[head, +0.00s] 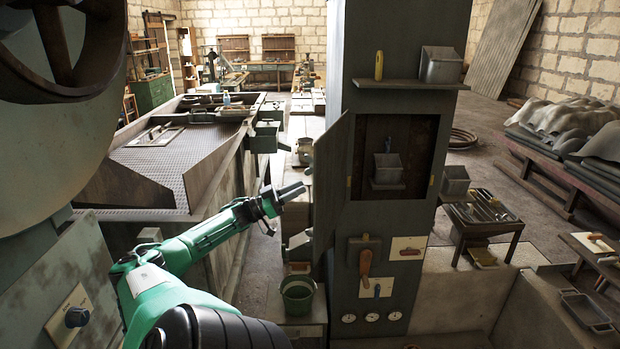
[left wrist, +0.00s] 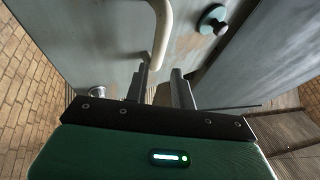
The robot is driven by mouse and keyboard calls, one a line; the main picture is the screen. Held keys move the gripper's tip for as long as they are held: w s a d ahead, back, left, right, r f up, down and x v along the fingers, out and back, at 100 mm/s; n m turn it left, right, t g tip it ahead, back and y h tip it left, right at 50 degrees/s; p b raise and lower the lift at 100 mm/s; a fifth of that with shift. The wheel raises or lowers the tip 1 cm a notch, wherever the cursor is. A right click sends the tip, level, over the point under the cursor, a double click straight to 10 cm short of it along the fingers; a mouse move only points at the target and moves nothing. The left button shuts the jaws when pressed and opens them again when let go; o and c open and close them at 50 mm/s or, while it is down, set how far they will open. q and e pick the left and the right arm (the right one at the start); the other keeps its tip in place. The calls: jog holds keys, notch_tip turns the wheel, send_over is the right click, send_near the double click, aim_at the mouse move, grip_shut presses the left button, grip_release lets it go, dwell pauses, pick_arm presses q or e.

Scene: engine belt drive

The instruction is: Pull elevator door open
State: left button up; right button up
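The elevator is a tall grey-green column (head: 385,220) in the middle of the head view. Its door (head: 329,185) stands swung out to the left, uncovering a square opening with a grey bucket (head: 388,168) inside. My left gripper (head: 298,190) is just left of the door. In the left wrist view, a pale curved handle (left wrist: 162,25) is on a grey surface ahead. Its lower end appears close to the tips of my left gripper (left wrist: 160,70). The fingers are apart; I cannot tell whether they touch the handle. My right gripper is out of view.
A shelf with another bucket (head: 441,65) is above the opening. Below it are an orange-handled lever (head: 365,263) and several gauges. A green bucket (head: 298,295) stands low at the left. A long metal trough (head: 160,165) lies behind my left arm.

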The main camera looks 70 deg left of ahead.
pick_arm(q)
jog(key=v, duration=0.7)
jog(key=shift+s, duration=0.3)
jog(key=shift+w, duration=0.15)
